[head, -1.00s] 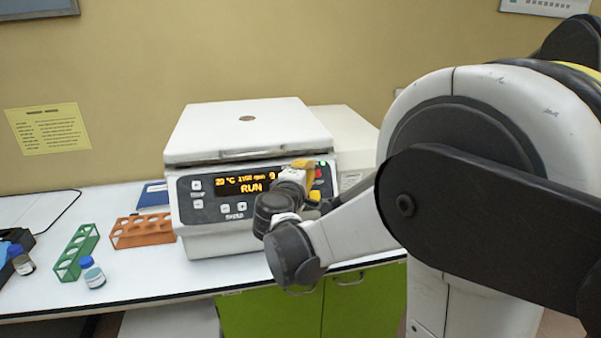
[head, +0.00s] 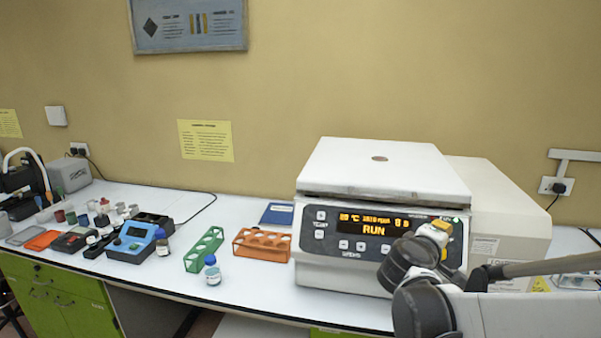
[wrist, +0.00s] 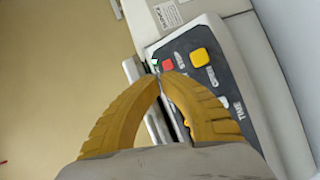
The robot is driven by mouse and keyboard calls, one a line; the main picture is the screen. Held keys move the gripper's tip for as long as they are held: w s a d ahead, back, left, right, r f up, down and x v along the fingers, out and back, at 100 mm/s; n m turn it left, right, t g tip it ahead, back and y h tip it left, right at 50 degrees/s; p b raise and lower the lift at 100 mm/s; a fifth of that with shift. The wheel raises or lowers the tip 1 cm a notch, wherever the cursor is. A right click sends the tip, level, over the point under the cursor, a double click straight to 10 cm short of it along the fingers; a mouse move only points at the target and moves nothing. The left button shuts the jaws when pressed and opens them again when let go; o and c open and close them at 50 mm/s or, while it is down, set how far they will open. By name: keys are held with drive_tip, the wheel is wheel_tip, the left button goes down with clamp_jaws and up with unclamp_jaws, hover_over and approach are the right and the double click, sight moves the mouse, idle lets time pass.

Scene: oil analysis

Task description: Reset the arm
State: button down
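My gripper (wrist: 160,78) is in the wrist view, its two yellow curved fingers meeting at the tips with nothing between them. In the head view my gripper (head: 438,228) is in front of the right part of the centrifuge's control panel, partly hidden by my wrist. The white centrifuge (head: 385,170) has its lid down and its orange display (head: 368,223) reads RUN. In the wrist view the panel's red button (wrist: 168,64) and yellow button (wrist: 200,57) lie just beyond the fingertips. I cannot tell whether the fingers touch the panel.
A green rack (head: 204,250), an orange rack (head: 262,245) and a small blue-capped bottle (head: 212,271) stand left of the centrifuge. Several instruments and containers crowd the bench's left part. The air above the left bench is clear.

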drive_tip(key=s+a+f+m+g+y+b, duration=0.1)
drive_tip(key=s+a+f+m+y, duration=0.3)
drive_tip(key=s+a, duration=0.5)
drive_tip(key=s+a+f+m+g+y+b, duration=0.2)
drive_tip(key=s+a+f+y, duration=0.4)
drive_tip(key=s, duration=0.8)
drive_tip(key=a+f+m, duration=0.1)
drive_tip(key=a, duration=0.2)
drive_tip(key=shift+f+m+g+y, duration=0.3)
drive_tip(key=shift+m, duration=0.1)
